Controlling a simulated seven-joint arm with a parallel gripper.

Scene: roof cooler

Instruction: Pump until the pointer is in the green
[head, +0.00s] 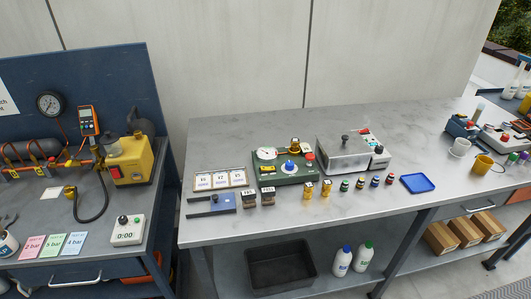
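A round dark-rimmed gauge (49,103) hangs on the blue back panel at the left; its pointer is too small to read. A yellow machine (130,160) with a dark top stands below it, with a black hose (98,205) beside it. A green box (285,172) on the grey bench carries a white dial (267,154), a blue knob (291,165) and a red knob (309,157). I cannot make out a pointer or a green zone on either dial. I cannot tell which part is the pump. My gripper is not in view.
A grey metal box (345,155) stands right of the green box. Small bottles and a blue tray (418,183) lie in front.

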